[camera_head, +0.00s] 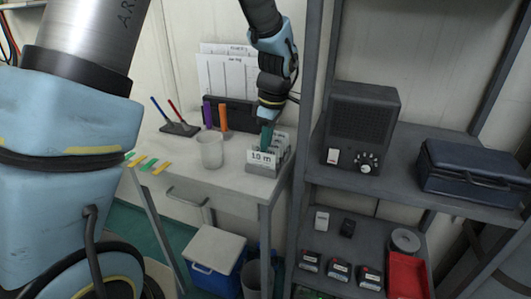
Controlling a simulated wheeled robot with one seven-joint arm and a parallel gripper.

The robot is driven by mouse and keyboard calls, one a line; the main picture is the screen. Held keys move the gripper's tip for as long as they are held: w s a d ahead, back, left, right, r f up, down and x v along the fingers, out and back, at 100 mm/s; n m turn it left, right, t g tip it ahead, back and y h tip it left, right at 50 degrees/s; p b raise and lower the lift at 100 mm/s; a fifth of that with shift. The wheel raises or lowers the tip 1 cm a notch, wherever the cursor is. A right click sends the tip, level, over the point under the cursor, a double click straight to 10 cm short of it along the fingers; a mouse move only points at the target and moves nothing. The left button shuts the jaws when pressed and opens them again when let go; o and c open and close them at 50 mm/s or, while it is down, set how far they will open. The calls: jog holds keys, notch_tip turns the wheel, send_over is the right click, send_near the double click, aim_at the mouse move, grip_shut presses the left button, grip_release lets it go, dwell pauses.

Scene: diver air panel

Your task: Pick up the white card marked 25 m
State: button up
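A white card marked 10 m (261,157) stands at the front of a small grey holder (262,169) near the right edge of the desk. More white cards (282,141) stand behind it. Their markings are hidden or too small to read, so I cannot tell which is marked 25 m. My gripper (267,138) points down at the cards from above, its dark green fingers just behind the top of the 10 m card. I cannot tell whether the fingers are apart or closed on a card.
A whitish cup (209,151) stands left of the holder on the desk (185,164), with a pen stand (180,129) and coloured strips (148,163) farther left. Right of the desk, a shelf unit holds a dark speaker box (361,125) and a blue case (472,172). A cooler (213,249) sits below.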

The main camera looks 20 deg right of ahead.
jog(key=shift+f, duration=0.5)
grip_shut()
